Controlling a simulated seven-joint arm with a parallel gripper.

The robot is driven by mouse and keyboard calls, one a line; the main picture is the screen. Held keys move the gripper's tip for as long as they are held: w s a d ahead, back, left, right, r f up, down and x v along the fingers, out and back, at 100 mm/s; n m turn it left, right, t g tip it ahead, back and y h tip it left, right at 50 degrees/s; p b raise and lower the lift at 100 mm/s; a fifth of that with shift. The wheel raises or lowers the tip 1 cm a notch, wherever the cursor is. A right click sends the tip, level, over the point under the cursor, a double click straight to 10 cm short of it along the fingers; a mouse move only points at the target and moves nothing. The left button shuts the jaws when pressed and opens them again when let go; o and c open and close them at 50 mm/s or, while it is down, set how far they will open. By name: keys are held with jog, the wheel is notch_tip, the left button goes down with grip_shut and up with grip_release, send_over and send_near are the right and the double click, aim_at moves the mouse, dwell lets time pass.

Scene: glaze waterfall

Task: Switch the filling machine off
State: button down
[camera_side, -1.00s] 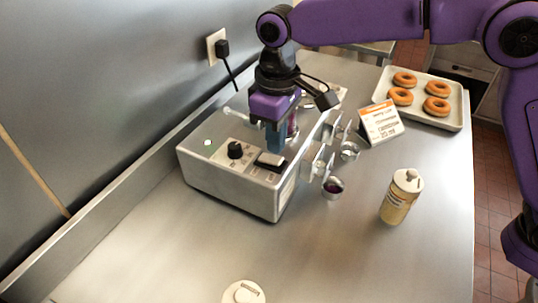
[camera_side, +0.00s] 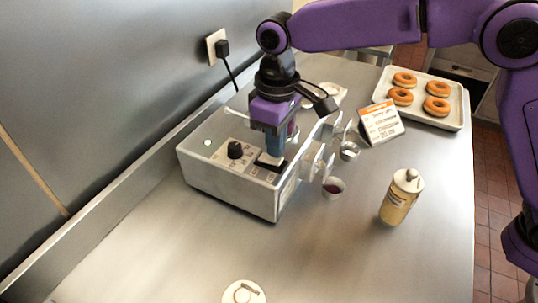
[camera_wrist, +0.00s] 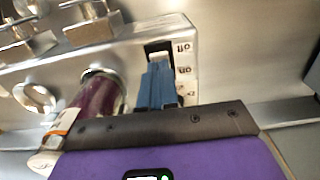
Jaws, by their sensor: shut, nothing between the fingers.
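The filling machine (camera_side: 230,190) is a grey metal box on the counter, with a black knob (camera_side: 235,150) and a small lit pale-green lamp (camera_side: 207,142) on top. Its black rocker switch (camera_side: 279,166) is near the front right corner, partly hidden by my fingers. In the wrist view the switch (camera_wrist: 155,47) shows beside printed labels. My gripper (camera_side: 271,160) is shut and empty, its blue fingertips pointing down at the switch. In the wrist view the fingertips (camera_wrist: 160,62) overlap the switch; I cannot tell whether they press it.
Nozzles with small metal cups (camera_side: 333,187) stick out from the machine's right side. A purple-filled jar (camera_wrist: 98,92) is close to my fingers in the wrist view. A card (camera_side: 381,122), a bottle (camera_side: 401,195) and a doughnut tray (camera_side: 455,110) stand to the right.

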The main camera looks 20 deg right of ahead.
aim_at(275, 159)
jog(key=shift+f, duration=0.85)
dwell(0.5)
jog(key=shift+r, duration=0.1)
jog(key=shift+r, duration=3.45)
jog(key=shift+d, duration=0.1)
jog(key=shift+s+d, duration=0.2)
jog(key=shift+d, duration=0.15)
jog(key=s+d+f+n, duration=0.1)
jog(key=s+d+f, duration=0.2)
jog(key=s+d, duration=1)
jog(key=s+d+f+n, duration=0.2)
jog(key=s+d+f, duration=0.2)
jog(key=s+d, duration=0.9)
jog(key=d, duration=0.6)
jog(key=shift+d+f+n, duration=0.15)
jog(key=shift+d+n, duration=0.1)
jog(key=shift+n, duration=0.05)
